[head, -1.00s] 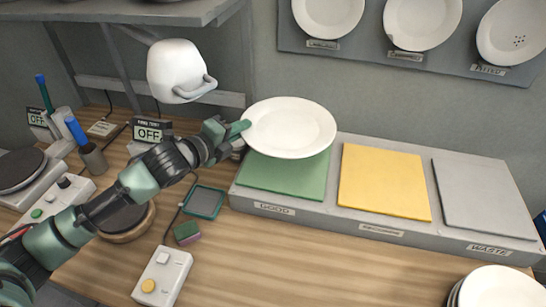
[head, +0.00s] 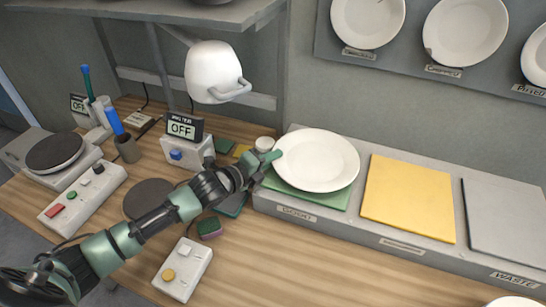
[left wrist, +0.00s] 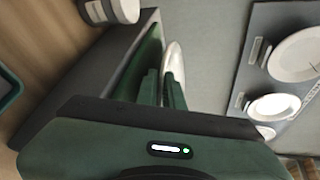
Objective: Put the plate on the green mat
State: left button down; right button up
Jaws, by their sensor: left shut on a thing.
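The white plate (head: 317,160) is over the green mat (head: 337,199) in the head view, tilted little if at all. It hides most of the mat; whether it touches the mat is hard to tell. My left gripper (head: 268,160) is shut on the plate's left rim. In the left wrist view the two fingers (left wrist: 163,88) close on the plate (left wrist: 173,62), seen edge-on beside the green mat (left wrist: 146,55). My right gripper is not in view.
A yellow mat (head: 408,199) and a grey mat (head: 507,222) lie to the right on the same raised grey board. Several plates hang on the wall panel above. A white mug-like vessel (head: 215,70) hangs above my left arm. Control boxes and hotplates stand at left.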

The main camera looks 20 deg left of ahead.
pick_arm(q)
jog(key=c, duration=1.8)
grip_release()
jog(key=shift+f, duration=0.1)
jog(key=shift+c, duration=0.2)
jog(key=o, duration=0.3)
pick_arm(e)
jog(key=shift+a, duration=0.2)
pick_arm(q)
jog(key=shift+s+a, duration=0.15)
jog(key=shift+s, duration=0.1)
jog(key=b+v, duration=0.2)
jog(key=v, duration=0.9)
jog(key=shift+s+r, duration=0.2)
jog(key=shift+r, duration=0.1)
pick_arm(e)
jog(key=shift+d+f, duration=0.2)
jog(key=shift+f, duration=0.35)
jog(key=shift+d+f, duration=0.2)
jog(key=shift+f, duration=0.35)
pick_arm(q)
jog(key=shift+r, duration=0.1)
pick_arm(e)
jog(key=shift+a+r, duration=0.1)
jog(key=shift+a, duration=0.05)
